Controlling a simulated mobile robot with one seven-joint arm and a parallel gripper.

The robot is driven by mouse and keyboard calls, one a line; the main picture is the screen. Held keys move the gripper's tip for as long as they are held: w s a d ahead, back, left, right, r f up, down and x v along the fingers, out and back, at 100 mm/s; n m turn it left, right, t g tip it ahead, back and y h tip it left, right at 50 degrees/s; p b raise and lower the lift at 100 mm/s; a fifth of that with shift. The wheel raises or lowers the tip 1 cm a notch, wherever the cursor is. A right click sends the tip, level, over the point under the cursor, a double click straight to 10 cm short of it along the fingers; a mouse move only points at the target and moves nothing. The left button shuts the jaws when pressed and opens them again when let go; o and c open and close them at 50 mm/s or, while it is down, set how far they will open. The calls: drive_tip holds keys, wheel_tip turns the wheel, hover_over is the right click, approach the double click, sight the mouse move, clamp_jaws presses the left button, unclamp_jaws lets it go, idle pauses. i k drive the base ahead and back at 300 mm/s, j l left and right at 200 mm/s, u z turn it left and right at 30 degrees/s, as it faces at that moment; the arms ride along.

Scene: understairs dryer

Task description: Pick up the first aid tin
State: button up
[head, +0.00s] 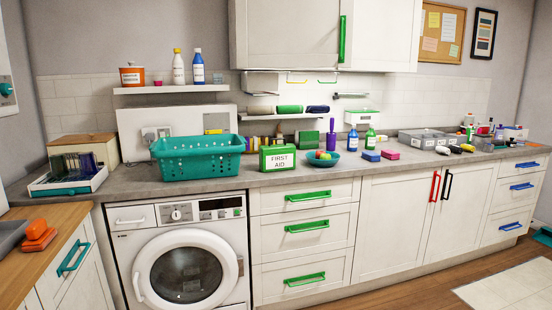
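The first aid tin (278,158) is a green box with a white front label reading FIRST AID. My gripper is not in view.
The teal laundry basket (197,154) and the teal bowl (323,158) with small items flank the tin. A purple-handled tool (331,136) and bottles (370,139) stand to the right. A low shelf (283,116) hangs behind. Bare counter (262,178) lies in front of the tin.

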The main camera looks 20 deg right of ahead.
sight(276, 158)
drive_tip(key=i+l+z, duration=0.1)
drive_tip(key=i, duration=0.25)
drive_tip(key=i+l, duration=0.3)
drive_tip(key=i+l+z, duration=0.15)
drive_tip(key=i, duration=0.25)
